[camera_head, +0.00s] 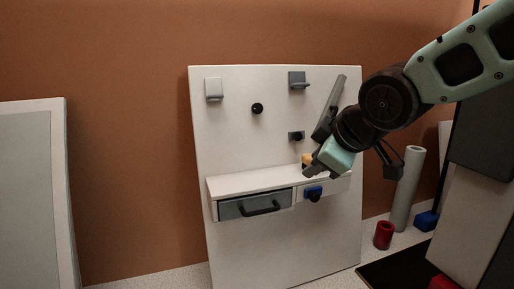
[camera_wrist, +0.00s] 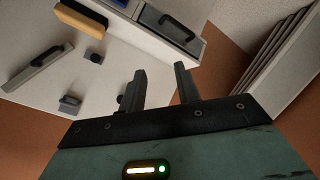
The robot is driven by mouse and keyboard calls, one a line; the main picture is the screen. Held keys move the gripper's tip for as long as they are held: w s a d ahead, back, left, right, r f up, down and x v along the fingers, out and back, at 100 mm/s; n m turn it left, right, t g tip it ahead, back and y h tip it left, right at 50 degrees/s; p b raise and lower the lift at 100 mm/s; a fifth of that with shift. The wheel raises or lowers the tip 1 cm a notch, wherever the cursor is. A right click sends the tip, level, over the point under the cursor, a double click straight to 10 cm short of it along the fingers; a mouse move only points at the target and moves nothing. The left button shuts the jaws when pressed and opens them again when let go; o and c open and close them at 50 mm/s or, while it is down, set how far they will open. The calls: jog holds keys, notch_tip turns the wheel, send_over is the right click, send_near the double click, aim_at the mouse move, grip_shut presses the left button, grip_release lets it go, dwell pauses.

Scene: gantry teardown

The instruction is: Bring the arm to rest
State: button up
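My gripper (camera_head: 312,167) is in front of the white upright panel (camera_head: 235,130), just above the right end of its shelf. In the wrist view its two fingers (camera_wrist: 161,78) stand apart with nothing between them. My arm reaches in from the upper right of the head view and hides part of the panel's right side. A yellow block (camera_head: 306,159) sits on the shelf close behind the fingers. It also shows in the wrist view (camera_wrist: 82,20), apart from the fingers.
A grey bar (camera_head: 338,90) leans across the panel's upper right. A red cylinder (camera_head: 383,235) and a grey tube (camera_head: 406,190) stand at right.

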jog(key=s+d+m+g+h+p, duration=0.2)
jog(key=s+m+g+p, duration=0.3)
jog(key=s, duration=0.9)
jog(key=s+d+g+h+p, duration=0.1)
jog(key=s+g+p, duration=0.3)
jog(key=s+p, duration=0.65)
notch_tip(320, 180, up, 36)
jog(key=s+p, duration=0.1)
jog(key=p, duration=3.1)
jog(key=shift+a+r+t+p, duration=0.15)
jog(key=shift+a+t+p, duration=0.15)
jog(key=shift+t, duration=0.1)
jog(key=shift+s, duration=0.1)
